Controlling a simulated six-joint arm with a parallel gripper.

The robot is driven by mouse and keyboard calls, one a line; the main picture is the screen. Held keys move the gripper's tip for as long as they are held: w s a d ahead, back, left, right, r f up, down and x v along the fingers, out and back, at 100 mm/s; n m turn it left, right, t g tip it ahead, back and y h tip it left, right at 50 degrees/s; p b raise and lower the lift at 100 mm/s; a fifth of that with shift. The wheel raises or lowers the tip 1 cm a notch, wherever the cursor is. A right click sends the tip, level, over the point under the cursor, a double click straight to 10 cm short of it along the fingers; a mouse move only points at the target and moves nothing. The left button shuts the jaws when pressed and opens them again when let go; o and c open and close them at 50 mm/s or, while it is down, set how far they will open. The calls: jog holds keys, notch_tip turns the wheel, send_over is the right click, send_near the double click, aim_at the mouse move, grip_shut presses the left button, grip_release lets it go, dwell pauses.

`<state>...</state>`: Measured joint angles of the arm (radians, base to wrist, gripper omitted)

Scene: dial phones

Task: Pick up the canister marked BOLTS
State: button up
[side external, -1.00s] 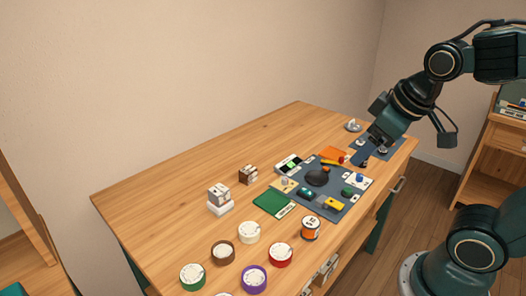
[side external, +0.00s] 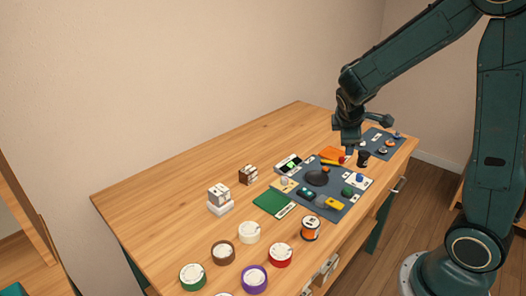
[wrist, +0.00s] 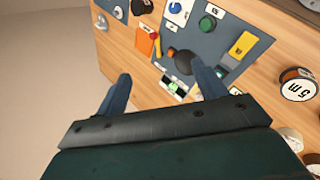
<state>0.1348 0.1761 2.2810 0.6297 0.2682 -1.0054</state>
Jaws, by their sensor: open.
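I cannot read BOLTS on anything in these frames. Several short round canisters or tins with pale tops stand at the near end of the bench, among them a green one (side external: 192,277), a brown one (side external: 222,252), a white one (side external: 249,232), a red one (side external: 280,255) and a purple one (side external: 254,278). An orange-and-black spool-like item (side external: 310,228) stands beside them; the wrist view shows a similar one (wrist: 297,85) marked "5 m". A small dark cup-like item (side external: 363,159) stands near my gripper (side external: 349,148). My gripper is open and empty above the bench's far part; its two fingers (wrist: 162,80) are spread.
A blue-grey mat (side external: 338,211) carries several small coloured items and a dark rounded object (side external: 317,178). A green card (side external: 273,204), white stacked blocks (side external: 219,198) and a brown block (side external: 248,174) lie left of it. The bench's left part (side external: 150,195) is clear.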

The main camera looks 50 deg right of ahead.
jog(key=w+d+f+n+g+h, duration=0.1)
jog(key=w+d+f+n+h, duration=0.15)
jog(key=d+f+n, duration=0.4)
jog(key=n+h, duration=0.4)
jog(key=n, duration=0.2)
send_near(364, 153)
jog(key=a+r, duration=0.2)
jog(key=a, duration=0.1)
jog(key=shift+d+g, duration=0.2)
jog(key=shift+g, duration=0.1)
jog(key=shift+d+f, duration=0.1)
jog(key=x, duration=0.8)
jog(key=shift+d+f, duration=0.15)
jog(key=shift+f, duration=0.05)
jog(key=shift+y, duration=0.25)
jog(key=shift+f+x, duration=0.2)
jog(key=shift+x, duration=2.4)
jog(key=shift+w, duration=0.1)
jog(key=shift+c, duration=0.4)
